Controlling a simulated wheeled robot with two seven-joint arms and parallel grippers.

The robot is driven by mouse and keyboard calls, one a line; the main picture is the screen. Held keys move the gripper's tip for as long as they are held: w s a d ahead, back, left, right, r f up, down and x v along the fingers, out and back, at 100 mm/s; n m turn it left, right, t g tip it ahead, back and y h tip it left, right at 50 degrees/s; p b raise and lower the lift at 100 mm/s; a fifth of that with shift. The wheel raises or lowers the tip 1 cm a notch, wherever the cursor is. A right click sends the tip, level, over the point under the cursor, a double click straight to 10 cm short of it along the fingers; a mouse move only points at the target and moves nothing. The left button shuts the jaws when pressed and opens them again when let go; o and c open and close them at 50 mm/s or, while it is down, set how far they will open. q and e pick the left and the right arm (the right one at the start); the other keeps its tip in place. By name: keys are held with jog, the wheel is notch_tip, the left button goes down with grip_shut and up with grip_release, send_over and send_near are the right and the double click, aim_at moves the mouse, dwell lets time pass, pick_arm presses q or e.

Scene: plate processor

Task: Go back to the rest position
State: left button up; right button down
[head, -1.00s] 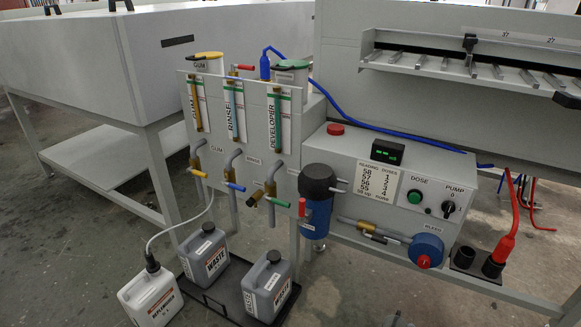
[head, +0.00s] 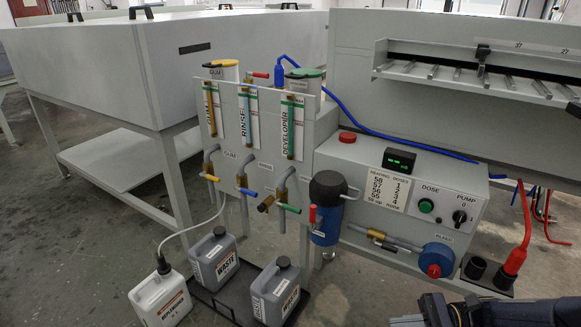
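The plate processor (head: 400,160) stands at the right with its control panel facing me. My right arm's dark end, with the gripper (head: 408,321), shows at the bottom right edge, low in front of the machine. The frame edge cuts it off, so whether its fingers are open or shut is hidden. My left gripper is not in view.
Two grey waste jugs (head: 214,258) stand on a black tray (head: 212,305), with a white jug (head: 160,297) beside it. Valves and hoses stick out from the machine front. A blue knob (head: 437,257) and a red-handled plug (head: 515,260) sit near my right arm. Floor is free at the left.

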jog(key=s+a+r+n+t+h, duration=0.2)
jog(key=s+r+n+t+h, duration=0.1)
jog(key=s+r+n+h, duration=0.4)
jog(key=s+a+r+n+t+h, duration=0.25)
jog(key=s+r+n+h, duration=0.35)
jog(key=s, duration=0.4)
notch_tip(320, 180, up, 37)
jog(key=p, duration=3.8)
jog(key=shift+w+d+h, duration=0.2)
jog(key=shift+w+h, duration=0.15)
jog(key=shift+h, duration=0.05)
